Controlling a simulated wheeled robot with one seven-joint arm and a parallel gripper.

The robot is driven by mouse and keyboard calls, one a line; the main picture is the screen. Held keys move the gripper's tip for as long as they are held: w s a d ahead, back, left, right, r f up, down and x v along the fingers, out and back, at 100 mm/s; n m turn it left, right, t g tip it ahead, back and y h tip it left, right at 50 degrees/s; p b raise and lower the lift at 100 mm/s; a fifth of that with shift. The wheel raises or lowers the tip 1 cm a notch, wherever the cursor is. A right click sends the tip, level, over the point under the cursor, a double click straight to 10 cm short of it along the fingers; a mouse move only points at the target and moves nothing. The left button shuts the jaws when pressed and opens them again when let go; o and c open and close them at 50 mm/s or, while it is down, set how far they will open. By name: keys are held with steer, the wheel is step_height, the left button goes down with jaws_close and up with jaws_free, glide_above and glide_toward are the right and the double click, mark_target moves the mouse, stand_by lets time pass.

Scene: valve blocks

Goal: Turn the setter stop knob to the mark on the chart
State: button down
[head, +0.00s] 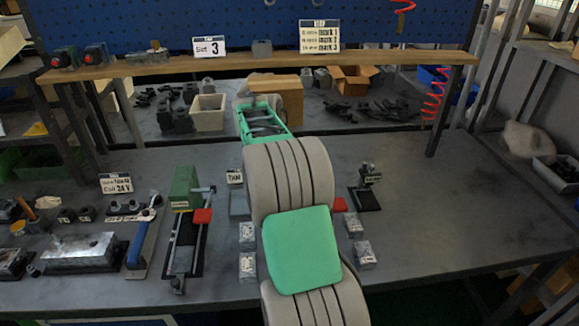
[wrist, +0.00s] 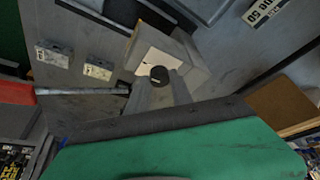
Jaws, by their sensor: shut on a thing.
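The setter stop knob (wrist: 159,75) is a small black round cap in the wrist view, in front of a white plate on a grey block (wrist: 187,65). My gripper (wrist: 161,90) shows there as grey fingers reaching up from the green and dark palm edge, shut at the knob. The fingers partly cover the plate, and I cannot read the knob's setting. In the head view my own arm hides the gripper and the knob. The chart (head: 320,36) is a white card on the blue pegboard, with lines ending in mark numbers. A card reading "Set 3" (head: 208,47) hangs left of it.
A vise with red parts (head: 185,225) and a blue-handled tool (head: 142,240) stand left of my arm. Small grey blocks (head: 247,265) flank the arm, and a small dark stand (head: 365,190) is to the right. The right bench top (head: 450,210) is clear.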

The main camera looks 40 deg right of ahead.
steer(key=shift+r, duration=0.1)
steer(key=c, duration=1.1)
jaws_free()
steer(key=shift+c, duration=0.2)
steer(key=v, duration=0.7)
steer(key=shift+a+r, duration=0.2)
steer(key=shift+r, duration=0.1)
steer(key=shift+w, duration=0.1)
